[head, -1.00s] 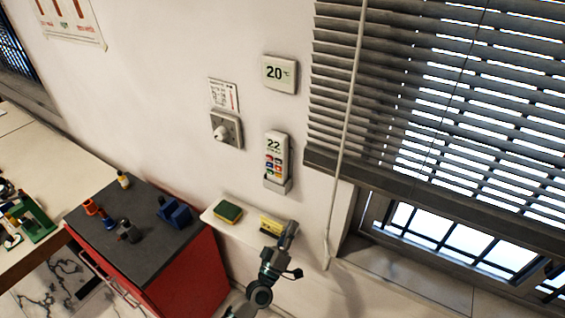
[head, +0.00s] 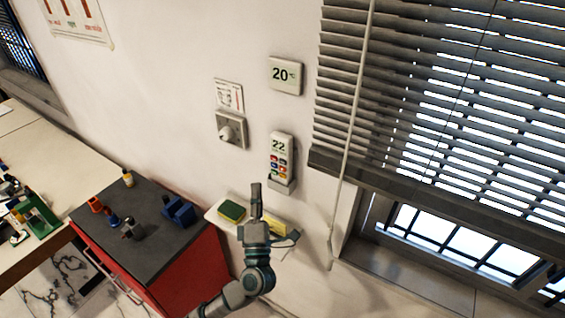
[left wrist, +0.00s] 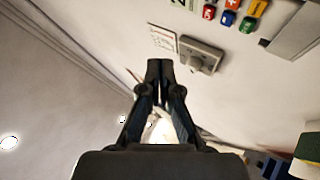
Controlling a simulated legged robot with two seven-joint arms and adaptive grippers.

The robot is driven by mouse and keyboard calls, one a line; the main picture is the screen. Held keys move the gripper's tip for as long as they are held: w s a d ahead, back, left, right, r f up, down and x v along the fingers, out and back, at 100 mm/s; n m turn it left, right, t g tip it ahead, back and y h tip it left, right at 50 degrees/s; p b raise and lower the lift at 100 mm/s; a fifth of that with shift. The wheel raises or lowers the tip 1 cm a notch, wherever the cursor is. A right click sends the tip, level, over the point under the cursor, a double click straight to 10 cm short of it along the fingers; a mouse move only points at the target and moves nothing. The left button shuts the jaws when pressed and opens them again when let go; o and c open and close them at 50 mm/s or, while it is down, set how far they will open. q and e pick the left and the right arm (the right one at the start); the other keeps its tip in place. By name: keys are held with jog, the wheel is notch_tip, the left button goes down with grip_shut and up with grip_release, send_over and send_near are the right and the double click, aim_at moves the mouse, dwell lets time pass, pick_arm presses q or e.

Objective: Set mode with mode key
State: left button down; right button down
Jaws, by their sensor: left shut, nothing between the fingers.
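A white remote-like panel (head: 281,160) with a "22" display and several coloured keys sits in a holder on the wall. Its keys also show at the top of the left wrist view (left wrist: 230,14), cut off by the frame edge. A separate white display (head: 285,75) reading "20" is on the wall above it. My left gripper (head: 256,186) is shut and empty, fingers pointing up, below and a little left of the panel and apart from it. Its closed fingers also show in the left wrist view (left wrist: 159,66). Which key is the mode key is too small to tell. My right gripper is not in view.
A wall knob (head: 229,131) is left of the panel, under a small card (head: 228,95). A narrow shelf with a green-yellow sponge (head: 231,211) is behind my left gripper. Blinds and a hanging rod (head: 350,130) are to the right. A red cabinet (head: 190,275) stands lower left.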

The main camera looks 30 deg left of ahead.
aim_at(283, 162)
pick_arm(q)
jog(key=w+b, duration=0.1)
jog(key=w, duration=0.7)
jog(key=shift+w+d, duration=0.3)
jog(key=shift+w, duration=0.1)
dwell(0.5)
dwell(0.6)
jog(key=shift+w+r+p, duration=0.15)
jog(key=shift+w+p, duration=0.2)
jog(key=shift+d, duration=0.1)
